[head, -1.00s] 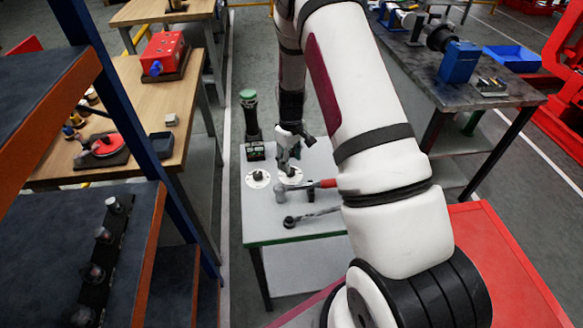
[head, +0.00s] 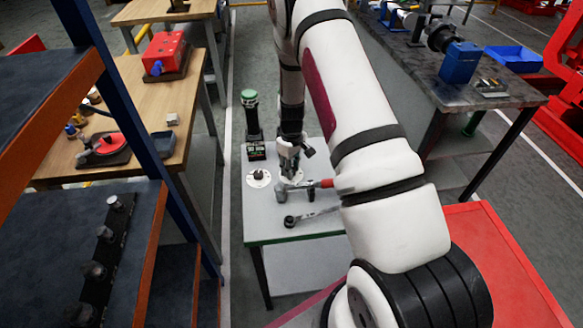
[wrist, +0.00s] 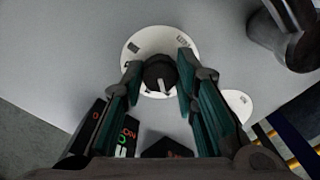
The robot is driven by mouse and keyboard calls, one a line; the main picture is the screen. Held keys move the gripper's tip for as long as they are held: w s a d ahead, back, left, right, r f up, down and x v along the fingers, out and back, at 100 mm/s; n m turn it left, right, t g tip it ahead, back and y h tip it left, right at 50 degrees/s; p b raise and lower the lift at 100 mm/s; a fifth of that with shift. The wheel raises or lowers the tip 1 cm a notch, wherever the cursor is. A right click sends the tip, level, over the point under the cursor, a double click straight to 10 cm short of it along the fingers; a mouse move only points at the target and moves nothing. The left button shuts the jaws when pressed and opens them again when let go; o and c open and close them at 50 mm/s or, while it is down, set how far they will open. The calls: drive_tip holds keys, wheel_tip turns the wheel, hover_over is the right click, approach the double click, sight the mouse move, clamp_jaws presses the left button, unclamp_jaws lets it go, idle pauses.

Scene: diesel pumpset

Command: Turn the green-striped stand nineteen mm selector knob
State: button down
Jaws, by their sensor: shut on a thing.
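The stand is a light grey table with a green stripe along its front edge (head: 296,238). On its top, a dark round selector knob (wrist: 158,72) with a pale pointer mark sits on a white dial plate (wrist: 138,46) in the wrist view. My gripper (wrist: 159,68) points down over it, with one green-padded finger on each side, shut on the knob. In the head view my gripper (head: 289,166) largely hides this knob, and only part of its white dial shows. A second dark knob (head: 258,174) on its own white dial stands to the left, apart from my gripper.
A green-topped dark post (head: 251,117) and a small display box (head: 256,151) stand behind left. A wooden bench (head: 150,90) is further left.

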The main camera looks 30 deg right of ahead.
drive_tip(key=m+b, duration=0.1)
drive_tip(key=m, duration=0.2)
drive_tip(key=shift+m+b, duration=0.3)
drive_tip(key=shift+m, duration=0.1)
drive_tip(key=m+b, duration=0.1)
drive_tip(key=m, duration=0.2)
drive_tip(key=shift+w+m, duration=0.1)
drive_tip(key=shift+m, duration=0.3)
drive_tip(key=m+b, duration=0.2)
drive_tip(key=m, duration=0.4)
drive_tip(key=shift+a, duration=0.1)
drive_tip(key=c, duration=1.3)
unclamp_jaws()
drive_tip(key=shift+r, duration=0.15)
wheel_tip(320, 180, up, 12)
drive_tip(key=shift+f, duration=0.1)
